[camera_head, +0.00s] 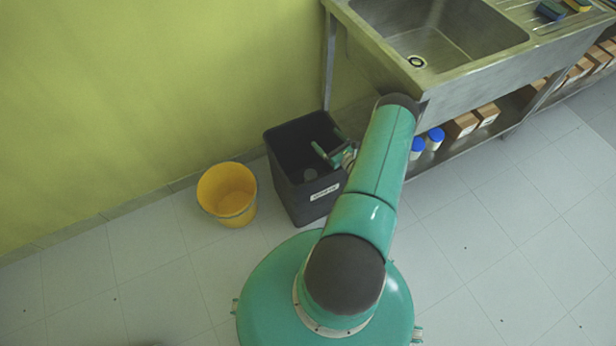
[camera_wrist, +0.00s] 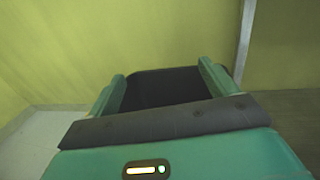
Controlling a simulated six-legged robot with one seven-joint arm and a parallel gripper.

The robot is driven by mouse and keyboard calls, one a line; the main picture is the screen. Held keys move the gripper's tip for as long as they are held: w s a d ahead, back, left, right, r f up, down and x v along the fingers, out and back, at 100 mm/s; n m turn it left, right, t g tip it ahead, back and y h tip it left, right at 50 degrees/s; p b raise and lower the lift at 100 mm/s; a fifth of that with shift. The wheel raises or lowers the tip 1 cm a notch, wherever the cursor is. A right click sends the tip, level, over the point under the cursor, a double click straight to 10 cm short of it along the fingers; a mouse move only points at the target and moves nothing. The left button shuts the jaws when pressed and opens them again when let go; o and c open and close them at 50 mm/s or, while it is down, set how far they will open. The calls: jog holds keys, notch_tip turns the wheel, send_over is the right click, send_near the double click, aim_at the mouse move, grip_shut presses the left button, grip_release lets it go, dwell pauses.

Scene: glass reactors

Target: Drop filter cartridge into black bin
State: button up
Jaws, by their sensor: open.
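The black bin (camera_head: 292,203) stands on the floor against the green wall, left of the sink unit, with a pale label on its front. My gripper (camera_head: 325,153) is over the bin's opening, near its right side. The wrist view also shows my gripper (camera_wrist: 162,70), its two green fingers apart with nothing between them. The dark bin (camera_wrist: 165,87) shows beyond and between the fingers. No cartridge is clearly seen elsewhere.
A yellow bucket (camera_head: 228,194) stands just left of the bin. A steel sink unit (camera_head: 470,75) is at the right, with blue-capped containers (camera_head: 435,138) and cardboard boxes (camera_head: 462,125) on its lower shelf. Tiled floor is clear at left and lower right.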

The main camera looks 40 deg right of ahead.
jog(key=s, duration=0.5)
jog(key=shift+s+a, duration=0.3)
